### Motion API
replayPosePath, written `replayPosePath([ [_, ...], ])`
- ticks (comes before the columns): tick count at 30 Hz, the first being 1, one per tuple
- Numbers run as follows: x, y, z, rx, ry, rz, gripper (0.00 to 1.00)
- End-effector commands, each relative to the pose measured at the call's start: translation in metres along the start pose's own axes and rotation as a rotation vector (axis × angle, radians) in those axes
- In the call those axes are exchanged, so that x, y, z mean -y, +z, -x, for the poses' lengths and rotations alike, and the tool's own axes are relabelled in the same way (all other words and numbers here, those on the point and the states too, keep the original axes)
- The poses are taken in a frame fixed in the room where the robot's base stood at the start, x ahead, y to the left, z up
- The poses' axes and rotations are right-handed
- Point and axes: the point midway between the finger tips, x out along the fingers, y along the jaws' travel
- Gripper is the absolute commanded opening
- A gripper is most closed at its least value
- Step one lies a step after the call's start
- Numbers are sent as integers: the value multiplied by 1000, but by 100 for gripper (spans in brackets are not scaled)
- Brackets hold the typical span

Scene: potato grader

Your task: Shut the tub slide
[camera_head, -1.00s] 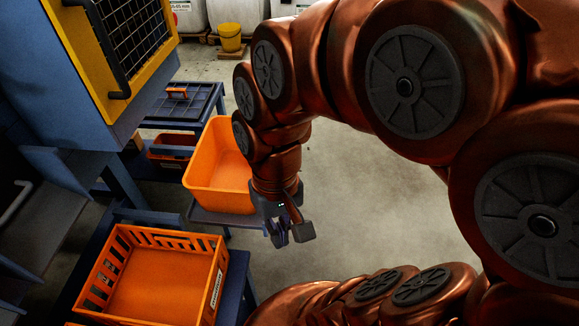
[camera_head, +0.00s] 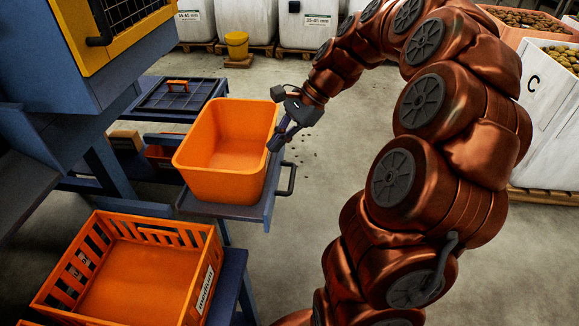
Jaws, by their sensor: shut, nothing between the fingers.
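The tub slide (camera_head: 235,208) is a dark blue-grey tray that sticks out from the machine, with a dark bar handle (camera_head: 290,180) on its right end. An empty orange tub (camera_head: 207,180) stands upright on it. My gripper (camera_head: 273,138) is shut and empty. It is at the tub's right wall, above the slide and behind the handle in the picture. I cannot tell whether the fingers touch the tub.
An empty orange crate (camera_head: 150,285) labelled medium stands on a blue stand in front. The floor right of the slide is open.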

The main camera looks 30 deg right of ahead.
Motion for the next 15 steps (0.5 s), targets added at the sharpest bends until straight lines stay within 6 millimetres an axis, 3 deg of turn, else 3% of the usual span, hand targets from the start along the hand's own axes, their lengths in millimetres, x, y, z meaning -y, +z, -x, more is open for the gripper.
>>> replayPosePath([
  [1,3,-28,-5,14,-35,-75,0],
  [9,10,-140,11,84,-209,-448,0],
  [15,2,-193,21,121,-284,-620,0],
])
